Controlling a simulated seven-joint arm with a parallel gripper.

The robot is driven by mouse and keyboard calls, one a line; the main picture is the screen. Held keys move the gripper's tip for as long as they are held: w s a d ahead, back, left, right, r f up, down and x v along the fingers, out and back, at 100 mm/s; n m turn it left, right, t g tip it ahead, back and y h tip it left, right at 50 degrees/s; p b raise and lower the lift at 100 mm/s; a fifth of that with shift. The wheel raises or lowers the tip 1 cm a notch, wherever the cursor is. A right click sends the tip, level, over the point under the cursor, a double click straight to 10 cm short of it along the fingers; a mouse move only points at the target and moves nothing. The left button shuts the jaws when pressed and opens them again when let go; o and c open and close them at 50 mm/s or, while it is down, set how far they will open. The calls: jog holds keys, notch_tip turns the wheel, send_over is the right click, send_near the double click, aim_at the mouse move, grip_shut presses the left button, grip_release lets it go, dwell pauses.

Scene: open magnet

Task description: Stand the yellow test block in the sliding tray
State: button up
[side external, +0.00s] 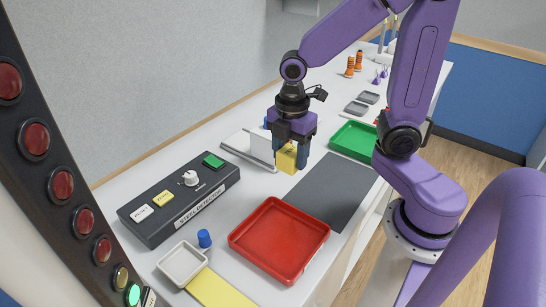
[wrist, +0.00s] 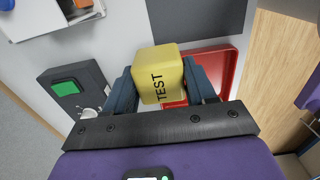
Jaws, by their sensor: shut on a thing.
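The yellow test block (side external: 286,159) is held between the fingers of my gripper (side external: 291,161), raised above the white bench. In the wrist view the block (wrist: 158,62) sits between both blue fingers, with TEST on its face. My gripper is shut on it. I cannot tell for sure that this is the sliding tray.
The steel detector box (side external: 180,200) with buttons and a knob stands at the left. A red tray (side external: 237,238), a dark mat (side external: 335,190) and a green tray (side external: 352,142) lie to the right. A blue cylinder (side external: 204,239) and small white dish (side external: 165,264) are nearer.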

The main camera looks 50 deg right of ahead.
jog(key=s+r, duration=0.3)
jog(key=s, duration=0.2)
jog(key=w+a+n, duration=0.4)
jog(key=a+n, duration=0.1)
jog(key=a, duration=0.2)
jog(key=w+a+n, duration=0.4)
jog(key=a, duration=0.3)
jog(key=w+a+f+n, duration=0.1)
jog(key=a+f+n, duration=0.1)
jog(key=a+n, duration=0.45)
jog(key=w+a+f+n, duration=0.2)
jog(key=a+f+n, duration=0.1)
jog(key=a, duration=0.6)
jog(key=shift+m, duration=0.25)
jog(key=shift+s+d+f, duration=0.1)
jog(key=shift+d+f, duration=0.05)
jog(key=shift+f, duration=1.5)
jog(key=shift+d+f, duration=0.1)
jog(key=shift+f, duration=1.55)
jog(key=o, duration=1.2)
